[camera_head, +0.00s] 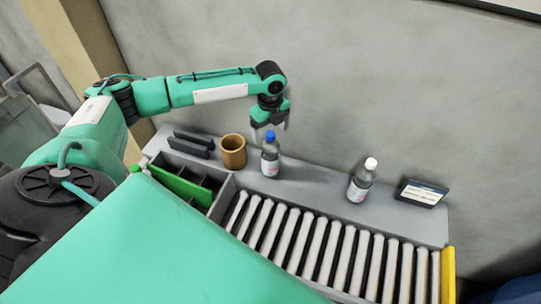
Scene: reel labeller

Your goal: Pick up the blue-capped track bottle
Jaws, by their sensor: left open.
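The blue-capped bottle (270,158) stands upright on the grey ledge behind the rollers, in the middle of the head view. It is clear with a pale label. My left gripper (268,132) is open and points down just above and around the height of the blue cap. It overlaps the cap in the picture, and I cannot tell if the fingers are beside it or behind it. A white-capped bottle (361,181) stands upright on the same ledge farther right. My right gripper is not in view.
A brown cup (233,151) stands just left of the blue-capped bottle. Dark flat items (194,142) stand behind a divided bin with green panels (181,186). White rollers (315,249) run in front. A dark labelled box (421,193) sits at the right. The ledge between the bottles is clear.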

